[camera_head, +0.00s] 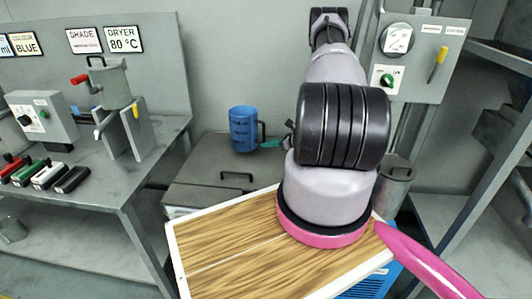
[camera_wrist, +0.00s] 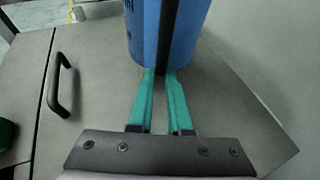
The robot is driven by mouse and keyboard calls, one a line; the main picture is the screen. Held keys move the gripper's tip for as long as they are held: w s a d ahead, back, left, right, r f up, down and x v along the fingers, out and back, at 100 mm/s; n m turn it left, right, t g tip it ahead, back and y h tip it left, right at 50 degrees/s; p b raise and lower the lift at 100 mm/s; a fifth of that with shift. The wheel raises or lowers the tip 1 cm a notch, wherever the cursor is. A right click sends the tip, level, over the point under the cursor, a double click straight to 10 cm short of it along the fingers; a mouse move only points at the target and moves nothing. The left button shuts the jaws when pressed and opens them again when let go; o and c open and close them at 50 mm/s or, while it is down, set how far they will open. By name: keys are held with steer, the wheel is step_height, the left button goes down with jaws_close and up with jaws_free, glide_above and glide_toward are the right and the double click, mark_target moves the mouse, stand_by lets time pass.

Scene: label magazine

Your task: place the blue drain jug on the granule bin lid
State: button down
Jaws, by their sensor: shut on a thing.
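The blue drain jug (camera_head: 242,128) is upright over the back part of the grey granule bin lid (camera_head: 205,172) in the head view. Its dark handle (camera_head: 262,131) faces right, towards my gripper (camera_head: 270,144), whose green fingers show beside it. In the wrist view my gripper (camera_wrist: 160,85) is shut on the jug's handle, with the blue jug (camera_wrist: 140,35) filling the top middle. The grey lid (camera_wrist: 95,70) lies beneath. I cannot tell whether the jug's base touches the lid. My arm hides the lid's right side in the head view.
A black lid handle (camera_head: 237,176) stands in front of the jug and also shows in the wrist view (camera_wrist: 59,84). A wood-topped surface (camera_head: 240,245) is nearer. A grey bench (camera_head: 150,165) with a hopper machine stands left. A control panel (camera_head: 420,55) hangs at right.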

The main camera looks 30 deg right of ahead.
steer(key=shift+f, duration=2)
steer(key=c, duration=0.8)
jaws_free()
steer(key=shift+f, duration=0.1)
steer(key=shift+c, duration=0.2)
